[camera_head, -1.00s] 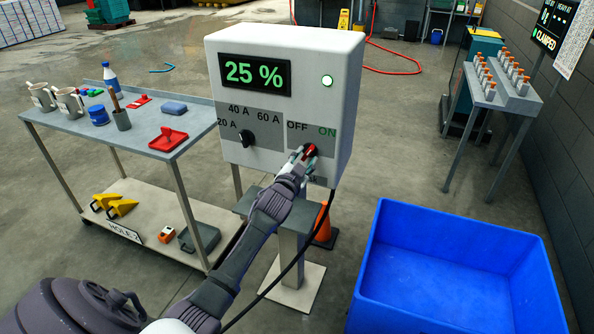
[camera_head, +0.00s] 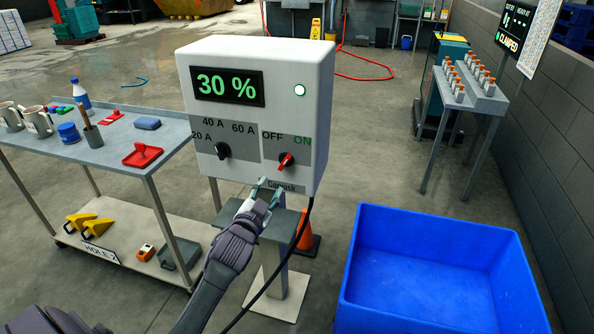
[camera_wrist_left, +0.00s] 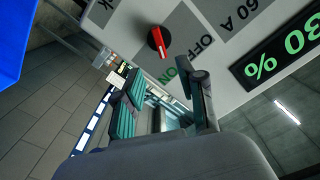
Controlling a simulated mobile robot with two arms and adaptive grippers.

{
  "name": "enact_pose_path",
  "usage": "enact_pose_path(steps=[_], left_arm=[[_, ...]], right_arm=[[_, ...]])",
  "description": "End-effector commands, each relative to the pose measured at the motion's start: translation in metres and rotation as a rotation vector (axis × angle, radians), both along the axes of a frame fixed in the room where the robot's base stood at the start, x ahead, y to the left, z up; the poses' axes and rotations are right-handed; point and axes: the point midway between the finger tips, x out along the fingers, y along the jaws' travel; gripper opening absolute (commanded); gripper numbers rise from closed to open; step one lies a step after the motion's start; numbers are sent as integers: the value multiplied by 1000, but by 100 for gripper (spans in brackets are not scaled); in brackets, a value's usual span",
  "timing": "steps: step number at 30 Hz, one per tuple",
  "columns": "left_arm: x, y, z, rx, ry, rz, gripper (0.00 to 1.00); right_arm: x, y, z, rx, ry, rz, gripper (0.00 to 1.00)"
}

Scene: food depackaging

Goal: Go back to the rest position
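The white control box (camera_head: 255,110) stands on a post in the middle of the head view. My right gripper is not in view.
A blue bin (camera_head: 430,270) is at the lower right. A grey cart (camera_head: 180,135) with mugs, bottle and tools stands at left. An orange cone (camera_head: 306,232) and a black cable (camera_head: 285,266) are beside the post. A rack (camera_head: 478,98) stands back right.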

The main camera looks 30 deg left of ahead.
Motion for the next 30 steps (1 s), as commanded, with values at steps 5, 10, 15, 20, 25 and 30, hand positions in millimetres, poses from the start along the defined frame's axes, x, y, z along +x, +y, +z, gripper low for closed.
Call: enact_pose_path(steps=[5, 10, 15, 20, 25, 30], left_arm=[[0, 0, -1, 0, 1, 0, 40], [-1, -5, -43, -34, 75, -6, 40], [-20, -23, -155, -118, 273, -20, 40], [-64, -47, -268, -203, 484, -28, 40], [-137, -77, -373, -281, 706, -25, 40], [-231, -107, -460, -346, 926, -15, 40]], right_arm=[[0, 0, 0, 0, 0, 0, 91], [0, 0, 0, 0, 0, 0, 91], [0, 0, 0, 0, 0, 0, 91], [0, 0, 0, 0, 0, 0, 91], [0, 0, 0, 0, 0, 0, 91], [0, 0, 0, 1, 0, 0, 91]])
